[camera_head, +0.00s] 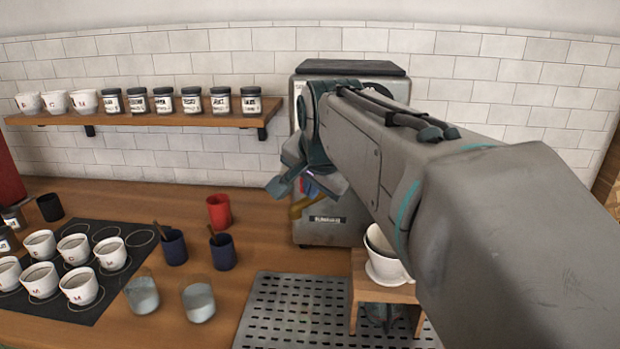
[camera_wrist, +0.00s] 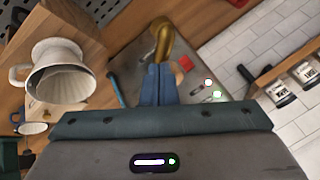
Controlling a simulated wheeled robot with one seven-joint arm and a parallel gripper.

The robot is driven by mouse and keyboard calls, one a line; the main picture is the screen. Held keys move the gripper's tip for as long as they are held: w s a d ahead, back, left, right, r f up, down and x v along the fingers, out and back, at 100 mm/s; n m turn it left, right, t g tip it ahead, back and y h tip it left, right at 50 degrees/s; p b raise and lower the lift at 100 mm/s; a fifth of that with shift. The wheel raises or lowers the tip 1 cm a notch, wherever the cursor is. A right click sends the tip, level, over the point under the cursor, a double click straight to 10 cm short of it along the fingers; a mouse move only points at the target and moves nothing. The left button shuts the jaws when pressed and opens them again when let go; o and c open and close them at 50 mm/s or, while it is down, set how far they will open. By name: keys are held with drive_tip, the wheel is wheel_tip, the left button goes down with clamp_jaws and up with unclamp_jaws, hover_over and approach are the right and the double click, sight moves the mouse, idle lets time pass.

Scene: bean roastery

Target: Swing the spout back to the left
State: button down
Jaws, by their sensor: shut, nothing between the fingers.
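The brass spout (camera_wrist: 163,38) sits on the front of the grey machine (camera_head: 322,232). In the wrist view it curves just beyond my fingertips. In the head view only a small gold part of the spout (camera_head: 299,208) shows below my gripper; my arm and gripper hide the rest.
A red cup (camera_head: 219,211), dark cups, glasses and a mat of white cups stand left. A shelf (camera_head: 180,119) with jars is behind.

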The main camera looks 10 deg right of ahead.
drive_tip(key=s+a+f+v, duration=0.1)
drive_tip(key=v, duration=1)
drive_tip(key=shift+s+a+r, duration=0.2)
drive_tip(key=shift+s+a, duration=0.15)
drive_tip(key=shift+s, duration=0.2)
drive_tip(key=s+d+f+n+g, duration=0.1)
drive_tip(key=s+d+f+n, duration=0.1)
drive_tip(key=f, duration=0.7)
drive_tip(key=s+d+f+n+g, duration=0.2)
drive_tip(key=s+f+n, duration=0.2)
drive_tip(key=f, duration=0.6)
drive_tip(key=s+d+f+n+g, duration=0.1)
drive_tip(key=s+f, duration=0.3)
drive_tip(key=f, duration=0.5)
drive_tip(key=shift+s+d+f+n, duration=0.25)
drive_tip(key=shift+d+n, duration=0.35)
drive_tip(key=shift+n, duration=0.3)
